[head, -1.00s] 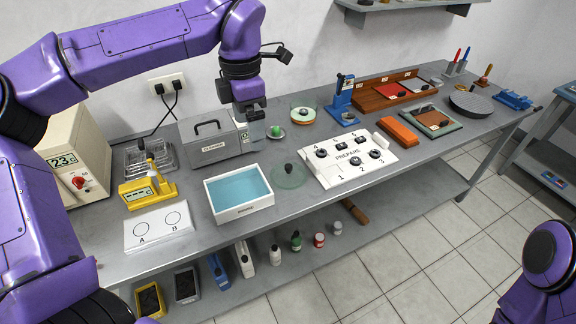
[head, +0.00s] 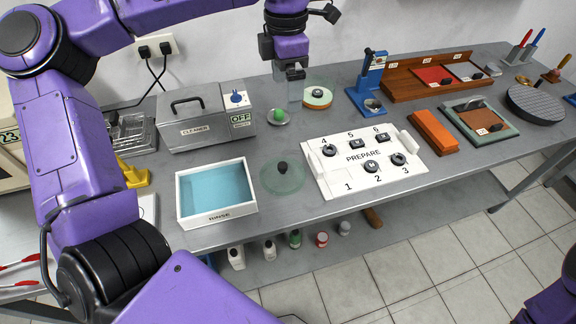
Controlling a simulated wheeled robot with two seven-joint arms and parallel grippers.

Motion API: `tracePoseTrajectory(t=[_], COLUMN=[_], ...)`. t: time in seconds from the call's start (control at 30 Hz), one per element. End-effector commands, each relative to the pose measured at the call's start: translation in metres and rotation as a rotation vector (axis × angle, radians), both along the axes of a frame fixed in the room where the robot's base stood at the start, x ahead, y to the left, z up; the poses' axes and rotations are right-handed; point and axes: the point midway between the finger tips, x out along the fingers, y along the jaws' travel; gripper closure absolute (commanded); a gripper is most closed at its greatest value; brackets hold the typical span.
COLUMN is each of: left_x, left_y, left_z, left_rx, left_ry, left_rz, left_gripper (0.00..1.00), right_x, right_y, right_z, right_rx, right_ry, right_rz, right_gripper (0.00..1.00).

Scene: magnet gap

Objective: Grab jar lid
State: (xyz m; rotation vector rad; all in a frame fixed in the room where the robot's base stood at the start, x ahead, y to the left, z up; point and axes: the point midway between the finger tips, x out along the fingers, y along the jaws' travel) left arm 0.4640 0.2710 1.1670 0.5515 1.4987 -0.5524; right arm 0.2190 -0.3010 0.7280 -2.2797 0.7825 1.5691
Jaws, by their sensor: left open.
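A round, see-through greenish disc with a dark knob, which looks like the jar lid (head: 271,183), lies on the grey bench between the blue rinse tray and the white PREPARE board. My left gripper (head: 296,102) is open and empty, pointing down over the back of the bench. In the picture it is above and slightly right of the lid, apart from it. A small dish with a green knob (head: 278,116) is just left of the gripper's fingers. My right arm shows only at the lower right edge; its gripper is out of view.
The rinse tray (head: 217,217) stands left of the lid, and the PREPARE board (head: 335,181) with several small dark parts stands right. The grey cleaner box (head: 195,130) is behind. A round orange-green pad (head: 317,97) lies right of the gripper. Bare bench surrounds the lid.

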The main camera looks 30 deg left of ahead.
Motion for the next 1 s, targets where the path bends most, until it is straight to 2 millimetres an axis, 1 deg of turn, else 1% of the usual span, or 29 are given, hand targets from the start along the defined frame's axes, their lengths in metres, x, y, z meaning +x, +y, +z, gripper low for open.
tracePoseTrajectory(t=[0.03,0.17,0.37,0.4,0.5,0.57,0.67,0.8,1.0], left_x=[0.000,0.000,0.000,0.000,0.000,0.001,0.001,0.000,-0.002], left_y=[0.001,0.001,0.000,0.000,-0.001,-0.001,-0.001,-0.001,0.001], left_z=[-0.022,-0.054,-0.110,-0.123,-0.146,-0.152,-0.160,-0.184,-0.208], left_rx=[0.000,0.001,0.001,0.001,0.001,0.000,0.001,0.000,0.000], left_ry=[0.000,0.001,0.001,0.001,0.001,0.000,0.002,0.006,0.003], left_rz=[0.001,0.001,-0.001,-0.001,-0.002,-0.002,-0.004,-0.004,-0.004], left_gripper=[0.05,0.05,0.05,0.05,0.05,0.05,0.05,0.05,0.05], right_x=[0.000,0.000,0.000,0.000,0.000,0.000,0.000,0.000,0.000], right_y=[0.000,0.000,0.000,0.000,0.000,0.000,0.000,0.000,0.000], right_z=[-0.022,-0.053,-0.110,-0.122,-0.146,-0.152,-0.153,-0.152,-0.152], right_rx=[0.000,0.000,0.000,0.000,0.000,0.000,0.000,0.000,0.000], right_ry=[0.000,0.000,0.000,0.000,0.000,0.000,0.000,0.000,0.000], right_rz=[0.000,0.000,0.000,0.000,0.000,0.000,0.000,0.000,0.000], right_gripper=[0.34,0.34,0.34,0.34,0.34,0.34,0.34,0.34,0.34])
